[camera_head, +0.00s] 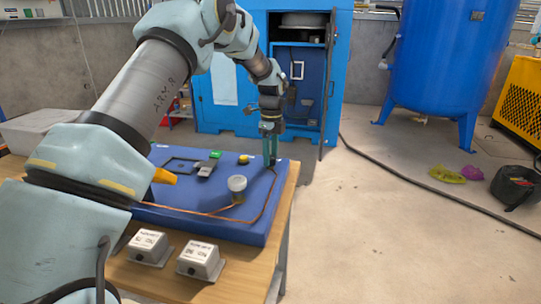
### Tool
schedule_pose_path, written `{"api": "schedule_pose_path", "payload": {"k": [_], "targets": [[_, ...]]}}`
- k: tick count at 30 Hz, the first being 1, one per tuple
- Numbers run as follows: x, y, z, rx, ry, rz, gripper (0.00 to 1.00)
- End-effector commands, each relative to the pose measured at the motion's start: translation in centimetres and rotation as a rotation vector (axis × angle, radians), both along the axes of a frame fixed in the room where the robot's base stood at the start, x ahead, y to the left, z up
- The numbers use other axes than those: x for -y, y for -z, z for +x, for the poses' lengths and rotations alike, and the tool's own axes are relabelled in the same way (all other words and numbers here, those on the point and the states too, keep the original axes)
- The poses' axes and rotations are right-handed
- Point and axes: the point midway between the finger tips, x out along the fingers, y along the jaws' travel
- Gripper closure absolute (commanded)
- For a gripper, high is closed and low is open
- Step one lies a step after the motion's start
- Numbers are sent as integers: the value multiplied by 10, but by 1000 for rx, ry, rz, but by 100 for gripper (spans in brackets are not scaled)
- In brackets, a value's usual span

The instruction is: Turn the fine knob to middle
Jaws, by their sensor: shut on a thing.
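The blue panel board (190,215) lies on the wooden table (165,278). My gripper (270,162) points straight down at the board's far right corner. Its two teal fingers are shut on a small dark thing there, which I take to be the fine knob. The fingers hide most of this knob, so its pointer and marks cannot be read. To the left of the fingers, a yellow knob (244,159) stands apart on the board. A pale round gauge-like cup (237,184) stands nearer to me.
A grey block (205,170), a green piece (215,154) and an orange handle (165,177) are on the board. A copper-coloured line runs along its near part. Two white labelled boxes (150,247) (200,260) stand at the table's front.

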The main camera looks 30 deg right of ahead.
Motion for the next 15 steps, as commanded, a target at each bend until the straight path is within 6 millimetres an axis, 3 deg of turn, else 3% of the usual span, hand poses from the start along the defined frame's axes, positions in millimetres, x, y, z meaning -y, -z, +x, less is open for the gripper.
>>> {"api": "schedule_pose_path", "payload": {"k": [4, 15], "targets": [[-1, 0, 0, -1, 0, 2, 99], [-1, 0, 0, -2, -39, 2, 100]]}}
